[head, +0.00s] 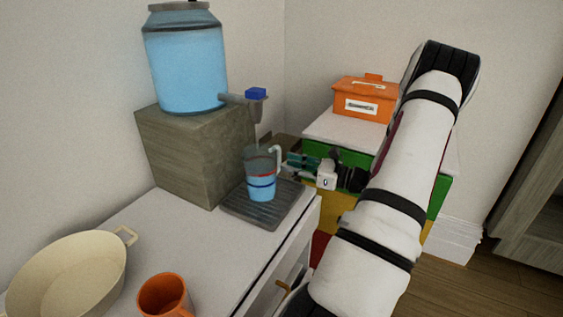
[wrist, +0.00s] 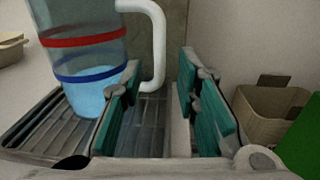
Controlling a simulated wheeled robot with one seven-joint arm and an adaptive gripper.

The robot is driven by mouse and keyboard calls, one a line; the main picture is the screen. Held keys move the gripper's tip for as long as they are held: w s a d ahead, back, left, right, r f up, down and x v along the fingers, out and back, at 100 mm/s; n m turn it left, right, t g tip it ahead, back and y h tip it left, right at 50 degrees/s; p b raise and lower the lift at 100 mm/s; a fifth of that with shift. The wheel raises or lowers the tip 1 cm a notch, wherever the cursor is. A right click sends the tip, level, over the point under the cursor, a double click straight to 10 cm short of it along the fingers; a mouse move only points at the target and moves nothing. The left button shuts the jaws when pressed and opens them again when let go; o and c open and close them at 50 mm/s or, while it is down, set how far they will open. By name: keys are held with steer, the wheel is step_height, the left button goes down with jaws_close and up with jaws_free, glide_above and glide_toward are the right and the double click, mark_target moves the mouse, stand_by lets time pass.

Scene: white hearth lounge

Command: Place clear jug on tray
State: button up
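The clear jug (head: 262,186) has a red band, a blue band and a white handle, with blue water in its lower part. It stands upright on the dark ribbed tray (head: 232,207), below the dispenser's tap. In the wrist view the jug (wrist: 84,52) is at the left, on the tray (wrist: 28,128), and its handle shows between my finger lines. My gripper (head: 298,162) is to the right of the jug, near the handle. In the wrist view my gripper (wrist: 160,98) is open, with green pads on both sides. I cannot tell whether a finger touches the handle.
A water dispenser (head: 187,68) stands on a wooden block (head: 190,145) behind the jug. A cream pan (head: 72,275) and an orange mug (head: 166,296) are at the front left. An orange box (head: 364,97) sits on a coloured cabinet (head: 345,133) behind my arm. White tabletop (head: 190,235) is free between.

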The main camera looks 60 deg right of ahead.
steer(key=s+d, duration=0.1)
steer(key=s, duration=0.6)
steer(key=shift+s, duration=0.2)
steer(key=shift+d, duration=0.1)
